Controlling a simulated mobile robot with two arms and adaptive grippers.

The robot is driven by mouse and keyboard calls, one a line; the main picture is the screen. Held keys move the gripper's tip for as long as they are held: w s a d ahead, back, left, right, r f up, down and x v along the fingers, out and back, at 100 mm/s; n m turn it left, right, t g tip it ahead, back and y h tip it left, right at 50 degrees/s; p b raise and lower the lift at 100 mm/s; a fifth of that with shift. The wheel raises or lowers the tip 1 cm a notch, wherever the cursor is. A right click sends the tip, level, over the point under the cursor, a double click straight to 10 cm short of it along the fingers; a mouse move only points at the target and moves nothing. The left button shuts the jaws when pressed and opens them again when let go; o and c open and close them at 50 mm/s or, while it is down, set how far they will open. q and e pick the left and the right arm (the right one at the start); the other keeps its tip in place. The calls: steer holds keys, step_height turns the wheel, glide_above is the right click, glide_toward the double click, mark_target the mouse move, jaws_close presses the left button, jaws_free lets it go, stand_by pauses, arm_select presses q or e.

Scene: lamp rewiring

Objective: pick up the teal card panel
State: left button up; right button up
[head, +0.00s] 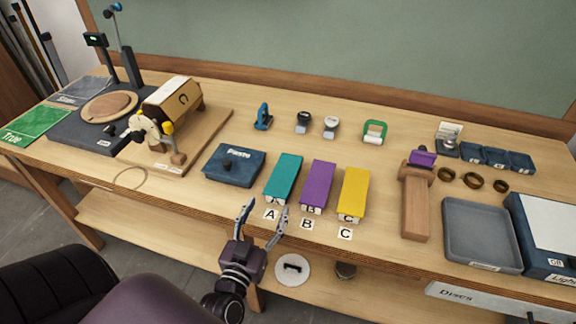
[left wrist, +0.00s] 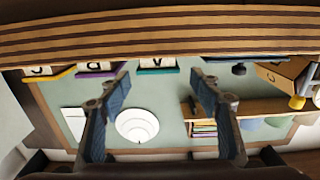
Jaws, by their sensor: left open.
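The teal card panel (head: 284,174) lies on the bench behind label A (head: 271,214), the leftmost of three coloured panels. In the left wrist view its teal edge (left wrist: 157,71) shows near the bench edge, between and beyond my fingertips. My left gripper (head: 264,211) is in front of the bench's front edge, just short of the teal panel. Its two fingers, also in the left wrist view (left wrist: 159,82), are spread apart with nothing between them. It does not touch the panel. My right gripper is not in view.
The purple panel (head: 318,182) and yellow panel (head: 354,190) lie close to the right. A dark blue box (head: 222,172) is close on the left. A wooden stand (head: 415,212) and grey tray (head: 481,237) are farther right. A lower shelf (head: 200,245) runs under the bench.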

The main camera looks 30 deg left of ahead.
mark_target(274, 196)
arm_select(q)
steer(key=shift+w+a+r, duration=0.1)
steer(key=shift+w+a, duration=0.05)
steer(key=shift+w, duration=0.6)
steer(key=x, duration=0.1)
steer(key=p+x, duration=0.1)
steer(key=shift+w+r+p, duration=0.25)
steer(key=shift+w+p, duration=0.05)
steer(key=shift+x, duration=1.2)
steer(key=shift+w+f+p, duration=0.25)
steer(key=shift+p, duration=0.05)
steer(key=c, duration=0.8)
steer(key=shift+c, duration=0.4)
steer(key=shift+r, duration=0.1)
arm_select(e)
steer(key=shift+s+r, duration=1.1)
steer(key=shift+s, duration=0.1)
